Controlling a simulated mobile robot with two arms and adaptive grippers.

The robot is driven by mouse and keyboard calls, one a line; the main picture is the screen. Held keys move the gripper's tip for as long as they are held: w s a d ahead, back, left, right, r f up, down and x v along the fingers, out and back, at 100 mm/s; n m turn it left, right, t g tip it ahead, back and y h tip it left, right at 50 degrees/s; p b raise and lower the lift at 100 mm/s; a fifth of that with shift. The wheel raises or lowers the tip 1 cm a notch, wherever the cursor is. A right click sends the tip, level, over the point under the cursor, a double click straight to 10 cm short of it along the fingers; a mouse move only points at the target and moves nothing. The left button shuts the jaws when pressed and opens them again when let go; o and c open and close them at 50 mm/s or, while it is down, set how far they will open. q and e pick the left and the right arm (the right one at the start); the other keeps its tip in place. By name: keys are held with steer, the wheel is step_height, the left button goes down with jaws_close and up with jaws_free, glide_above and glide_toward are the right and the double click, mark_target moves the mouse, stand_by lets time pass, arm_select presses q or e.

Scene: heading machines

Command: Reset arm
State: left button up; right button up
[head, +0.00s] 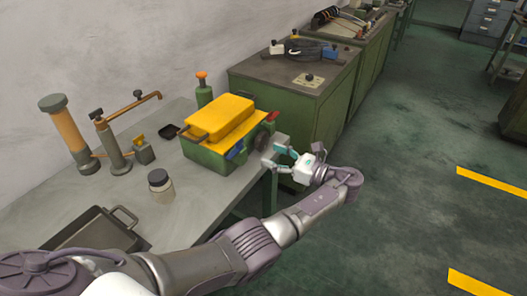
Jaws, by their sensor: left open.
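My left arm reaches in from the lower left across the front edge of the grey workbench (185,205). My left gripper (272,156) is at the bench's right end, with its fingers apart and pointing left. It is close beside a green box with a yellow lid (215,152); I cannot tell whether it touches the box. I see nothing held between the fingers. My right gripper is not in the view.
On the bench stand a jar (160,186), a dark tray (90,235), an orange cylinder (68,132) and a tap-like fitting (112,145). A green cabinet (305,85) stands behind. The floor (400,190) at right is clear, with yellow stripes.

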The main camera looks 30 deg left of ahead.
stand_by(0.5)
arm_select(q)
steer(key=s+f+h, duration=0.3)
steer(key=s+f, duration=0.2)
steer(key=f, duration=0.7)
steer(key=s+a+f+t+h, duration=0.1)
steer(key=s+f+h, duration=0.25)
steer(key=f, duration=0.95)
steer(key=s+f+h, duration=0.3)
steer(key=s+f, duration=0.3)
steer(key=f, duration=0.6)
steer(key=s+d+f+n+g+h, duration=0.1)
steer(key=s+d+f+n+h, duration=0.2)
steer(key=s+f, duration=0.6)
steer(key=s+f+n+g+h, duration=0.1)
steer(key=s+f+n+h, duration=0.25)
steer(key=s+f, duration=0.6)
steer(key=s+n+h, duration=0.2)
steer(key=s+n, duration=0.8)
steer(key=s, duration=0.9)
steer(key=shift+s+d+f+t, duration=0.2)
steer(key=shift+f+t, duration=0.1)
steer(key=shift+t, duration=0.1)
